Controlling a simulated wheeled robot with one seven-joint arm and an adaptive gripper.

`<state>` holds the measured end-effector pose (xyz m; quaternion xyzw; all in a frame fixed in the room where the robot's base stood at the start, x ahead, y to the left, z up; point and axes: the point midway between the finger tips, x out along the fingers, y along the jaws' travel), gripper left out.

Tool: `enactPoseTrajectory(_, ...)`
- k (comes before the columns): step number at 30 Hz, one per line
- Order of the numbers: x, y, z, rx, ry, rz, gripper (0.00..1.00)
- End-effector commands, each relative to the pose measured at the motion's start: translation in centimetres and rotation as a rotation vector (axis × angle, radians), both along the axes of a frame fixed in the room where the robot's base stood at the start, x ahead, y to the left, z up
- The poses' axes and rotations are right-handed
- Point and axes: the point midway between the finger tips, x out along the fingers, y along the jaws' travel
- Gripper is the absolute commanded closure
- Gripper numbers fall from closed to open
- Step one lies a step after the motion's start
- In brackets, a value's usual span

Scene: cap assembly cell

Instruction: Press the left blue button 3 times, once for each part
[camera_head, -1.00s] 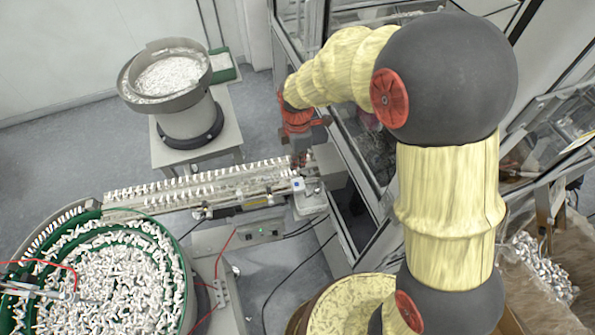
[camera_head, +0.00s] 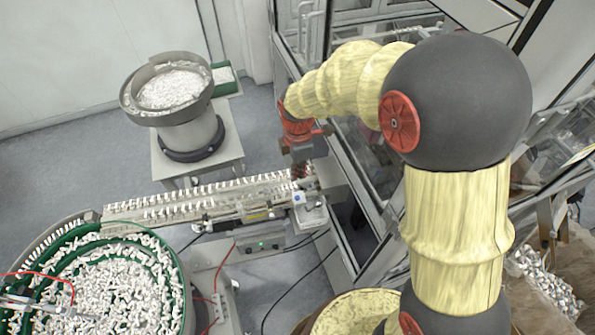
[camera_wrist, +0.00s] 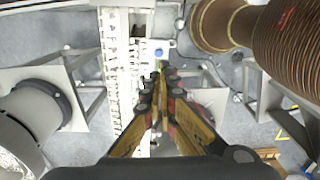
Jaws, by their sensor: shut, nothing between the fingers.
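A small white box with a round blue button (camera_head: 298,197) stands at the right end of the linear feeder track in the head view. The blue button (camera_wrist: 158,53) also shows in the wrist view, just beyond my fingertips. I cannot tell whether it is pressed. My gripper (camera_head: 301,173) points down over the track end, just behind the white box. In the wrist view my gripper (camera_wrist: 161,70) has its fingers closed together with nothing between them. The fingertips appear close to the button, but I cannot tell whether they touch it. Only one blue button is clearly visible.
The feeder track (camera_head: 180,205) carries several white parts. A green-lined bowl (camera_head: 181,290) of white parts is at front left, and a metal bowl feeder (camera_head: 196,110) is behind. A glazed machine frame (camera_head: 345,150) stands close right of my gripper. A control box (camera_head: 262,243) sits below the track.

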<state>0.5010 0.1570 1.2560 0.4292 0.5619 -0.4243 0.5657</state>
Motion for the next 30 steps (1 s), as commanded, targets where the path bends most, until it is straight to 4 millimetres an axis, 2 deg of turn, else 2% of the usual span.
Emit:
enactPoseTrajectory(9, 0.1, 0.0, -0.6, 0.005, -0.013, 0.0, 1.0)
enactPoseTrajectory(14, 0.8, 0.2, -1.0, 0.018, -0.052, -0.001, 1.0)
enactPoseTrajectory(19, 1.1, 0.3, -0.4, 0.021, -0.062, -0.002, 1.0)
enactPoseTrajectory(25, 0.5, 0.1, 1.1, 0.006, -0.016, -0.001, 1.0)
enactPoseTrajectory(30, 0.0, -0.1, 1.3, -0.003, 0.01, 0.0, 1.0)
